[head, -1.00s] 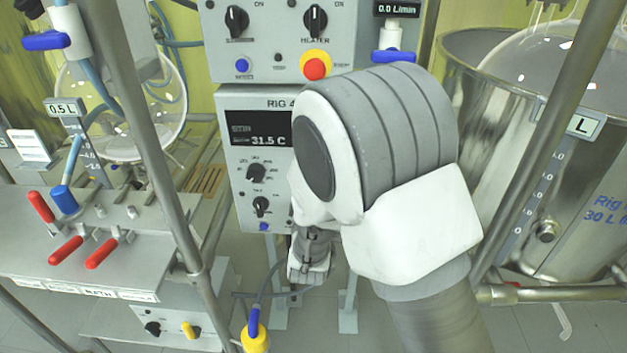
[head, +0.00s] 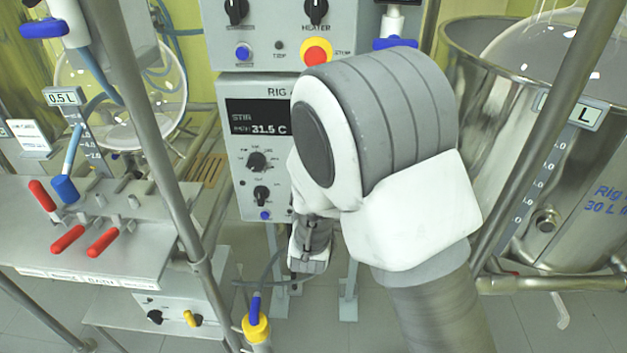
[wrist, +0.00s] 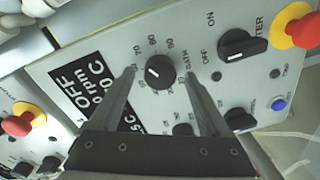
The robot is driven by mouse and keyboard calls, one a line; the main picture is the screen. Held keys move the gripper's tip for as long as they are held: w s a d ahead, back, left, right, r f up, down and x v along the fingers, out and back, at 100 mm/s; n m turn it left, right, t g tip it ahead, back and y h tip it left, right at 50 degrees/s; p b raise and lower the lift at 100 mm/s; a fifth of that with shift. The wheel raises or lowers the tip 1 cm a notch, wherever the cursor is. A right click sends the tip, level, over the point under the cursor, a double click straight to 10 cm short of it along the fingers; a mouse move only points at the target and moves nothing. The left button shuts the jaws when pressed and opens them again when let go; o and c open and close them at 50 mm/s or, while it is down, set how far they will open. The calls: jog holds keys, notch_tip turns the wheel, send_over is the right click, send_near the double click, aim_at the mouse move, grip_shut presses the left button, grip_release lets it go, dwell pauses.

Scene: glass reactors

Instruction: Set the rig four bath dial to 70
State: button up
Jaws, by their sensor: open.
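In the wrist view, a round black bath dial (wrist: 160,71) sits on a grey panel, with printed numbers including 70 and 80 around it and the word BATH beside it. A small white mark shows on the dial, left of its middle; its exact reading is too small to tell. My gripper (wrist: 159,74) is open, one finger on each side of the dial, with visible gaps. Whether the fingertips reach the dial's depth I cannot tell. In the head view, the rig four panel (head: 244,200) shows 31.5 C on its display (head: 258,118); my arm hides its right part and my fingertips.
A red stop button (head: 316,52) on a yellow ring sits on the box above. A black heater knob (wrist: 240,50) is close right of my fingers. A metal post (head: 160,150) stands left, a steel vessel (head: 560,190) right. Red-handled valves (head: 68,239) are at far left.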

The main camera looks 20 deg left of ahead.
jog(key=f+p+v, duration=0.1)
jog(key=p+v, duration=0.9)
jog(key=v, duration=0.7)
jog(key=shift+r, duration=0.45)
jog(key=shift+s, duration=0.15)
